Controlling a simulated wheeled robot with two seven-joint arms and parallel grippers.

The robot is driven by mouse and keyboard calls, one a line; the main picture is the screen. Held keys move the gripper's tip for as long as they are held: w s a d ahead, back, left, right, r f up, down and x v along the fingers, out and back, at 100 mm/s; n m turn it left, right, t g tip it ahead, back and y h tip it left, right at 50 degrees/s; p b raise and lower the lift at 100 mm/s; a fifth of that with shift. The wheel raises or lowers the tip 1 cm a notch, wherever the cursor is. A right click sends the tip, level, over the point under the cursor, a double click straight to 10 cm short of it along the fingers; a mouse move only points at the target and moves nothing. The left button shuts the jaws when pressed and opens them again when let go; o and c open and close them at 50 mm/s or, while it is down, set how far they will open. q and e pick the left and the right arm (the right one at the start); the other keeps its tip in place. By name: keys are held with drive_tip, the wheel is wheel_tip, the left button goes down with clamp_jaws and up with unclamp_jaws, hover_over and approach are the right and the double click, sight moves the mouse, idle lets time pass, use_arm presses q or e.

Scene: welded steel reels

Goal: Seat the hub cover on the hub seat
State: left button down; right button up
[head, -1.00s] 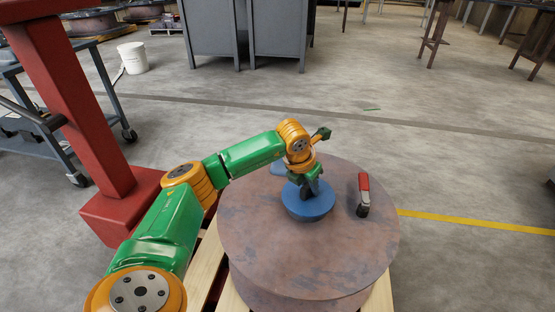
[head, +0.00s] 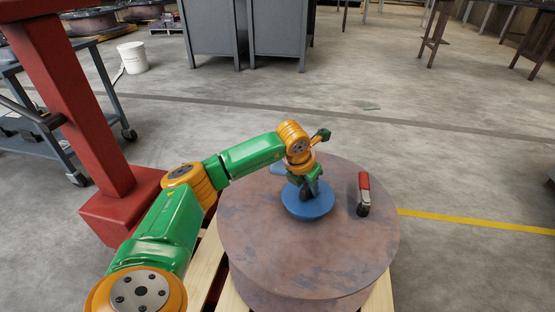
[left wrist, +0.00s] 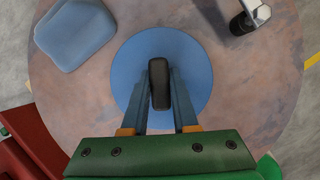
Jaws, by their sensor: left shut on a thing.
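The hub cover (head: 308,208) is a blue disc with a dark upright handle (left wrist: 159,84). It is over the middle of the rusty round steel reel (head: 260,245); it also shows in the left wrist view (left wrist: 196,62). My left gripper (head: 307,188) is above the disc, its two fingers shut on the dark handle from both sides. The disc looks level. The hub seat is hidden under it, and I cannot tell whether the cover touches it. My right gripper is not in view.
A red-handled tool (head: 363,195) stands on the reel to the right of the cover. A blue-grey block (left wrist: 75,32) lies on the reel behind my gripper. A red post (head: 80,110) and a cart (head: 60,105) stand at the left. The reel's front is clear.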

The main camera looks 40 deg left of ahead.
use_arm(q)
drive_tip(key=shift+f, duration=0.45)
idle(1.2)
drive_tip(key=c, duration=0.6)
unclamp_jaws()
drive_tip(key=o, duration=0.6)
